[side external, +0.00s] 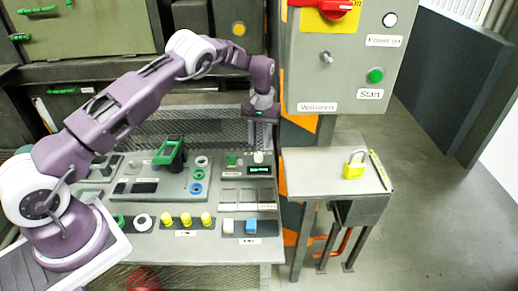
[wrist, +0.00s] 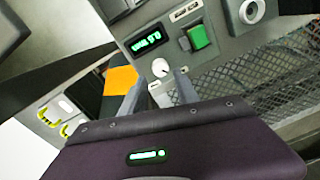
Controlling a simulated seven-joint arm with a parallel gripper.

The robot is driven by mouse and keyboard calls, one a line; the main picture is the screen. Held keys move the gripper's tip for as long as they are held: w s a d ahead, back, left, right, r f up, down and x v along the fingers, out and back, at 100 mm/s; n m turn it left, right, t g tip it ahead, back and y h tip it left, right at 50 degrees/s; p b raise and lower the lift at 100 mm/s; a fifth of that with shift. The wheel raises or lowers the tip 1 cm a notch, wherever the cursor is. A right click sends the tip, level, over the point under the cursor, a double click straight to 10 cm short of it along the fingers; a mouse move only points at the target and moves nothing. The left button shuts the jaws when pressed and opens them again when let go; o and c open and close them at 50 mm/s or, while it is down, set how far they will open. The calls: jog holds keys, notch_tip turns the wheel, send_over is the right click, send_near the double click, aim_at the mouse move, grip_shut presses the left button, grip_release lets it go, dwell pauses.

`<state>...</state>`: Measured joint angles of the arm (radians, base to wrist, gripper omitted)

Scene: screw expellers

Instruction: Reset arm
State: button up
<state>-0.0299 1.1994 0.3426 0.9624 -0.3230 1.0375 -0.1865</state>
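My gripper (side external: 263,142) hangs over the back right of the grey control panel (side external: 205,240), fingers pointing down. In the wrist view my gripper (wrist: 158,88) shows two fingers spread apart with nothing between them. A white round knob (wrist: 160,67) appears just beyond the gap; in the side view the knob (side external: 258,157) is below the gripper. A green-lit display (wrist: 146,41) and a green rocker switch (wrist: 198,36) are beside the knob. Whether a fingertip touches the panel cannot be told.
A side shelf (side external: 320,180) to the right holds a yellow padlock (side external: 354,166) and a yellow pen (side external: 380,170). Yellow buttons (side external: 186,219) line the panel front. Wire mesh (side external: 190,128) is behind.

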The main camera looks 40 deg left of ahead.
jog(key=shift+r, duration=0.95)
jog(key=s+d+r+m+t, duration=0.1)
jog(key=s+d+r, duration=0.1)
jog(key=s+r, duration=0.5)
jog(key=s+d+r+t+h, duration=0.1)
jog(key=s+d+r, duration=0.15)
jog(key=r, duration=0.75)
jog(key=s+d+r+m+t, duration=0.1)
jog(key=s+r, duration=0.4)
jog(key=r, duration=0.4)
jog(key=s+d+r+m+t, duration=0.1)
jog(key=s+d+r+m, duration=0.2)
jog(key=s, duration=0.9)
jog(key=s+d+f+m+t, duration=0.1)
jog(key=s+f, duration=0.1)
jog(key=s, duration=1.1)
jog(key=shift+s+d+f+t+y, duration=0.15)
jog(key=shift+f+t+y, duration=0.15)
jog(key=shift+f+t, duration=0.1)
